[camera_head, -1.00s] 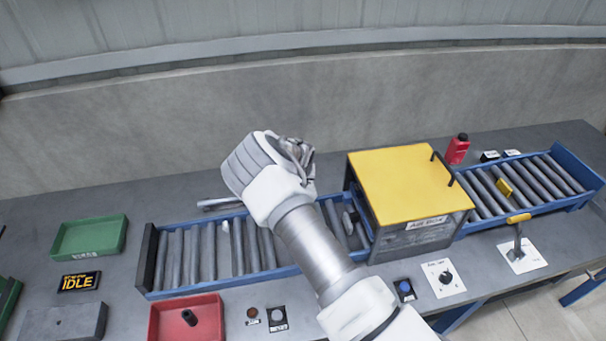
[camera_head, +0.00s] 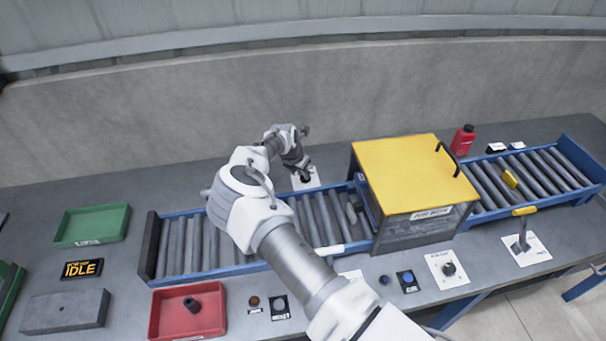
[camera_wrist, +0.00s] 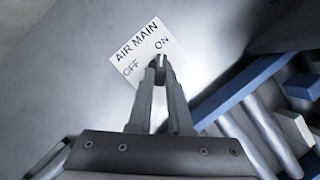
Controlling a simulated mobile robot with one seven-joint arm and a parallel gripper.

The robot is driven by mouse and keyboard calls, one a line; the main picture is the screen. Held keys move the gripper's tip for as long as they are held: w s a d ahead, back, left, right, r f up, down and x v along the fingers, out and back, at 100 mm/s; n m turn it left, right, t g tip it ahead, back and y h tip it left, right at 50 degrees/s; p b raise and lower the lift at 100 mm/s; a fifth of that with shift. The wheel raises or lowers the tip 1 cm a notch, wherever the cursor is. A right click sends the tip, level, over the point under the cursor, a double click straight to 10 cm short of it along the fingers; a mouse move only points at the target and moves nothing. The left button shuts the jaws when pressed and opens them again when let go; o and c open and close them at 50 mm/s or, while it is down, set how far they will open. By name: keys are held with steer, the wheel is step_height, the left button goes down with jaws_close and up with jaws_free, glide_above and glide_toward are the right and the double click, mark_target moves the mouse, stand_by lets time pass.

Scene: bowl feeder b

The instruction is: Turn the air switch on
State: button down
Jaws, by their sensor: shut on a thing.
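The air switch (camera_wrist: 158,63) is a small dark knob on a white plate (camera_wrist: 135,48) marked AIR MAIN, with OFF on the left and ON on the right in the wrist view. My gripper (camera_wrist: 157,72) is shut on the knob, with a finger on each side. The fingers hide much of the knob, so I cannot tell for sure which label it points to. In the head view my gripper (camera_head: 304,173) reaches down to the plate (camera_head: 314,179), behind the roller conveyor.
The roller conveyor (camera_head: 165,281) runs under my arm, just in front of the switch. The yellow-lidded box (camera_head: 408,172) stands to the right. Red tray (camera_head: 160,318), green tray (camera_head: 72,237) and an IDLE display (camera_head: 82,269) lie left. Bench behind the conveyor is mostly clear.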

stand_by(0.3)
steer(key=c, duration=0.8)
jaws_free()
steer(key=shift+c, duration=0.2)
steer(key=b+v, duration=0.1)
steer(key=v, duration=1.6)
steer(key=shift+r, duration=0.3)
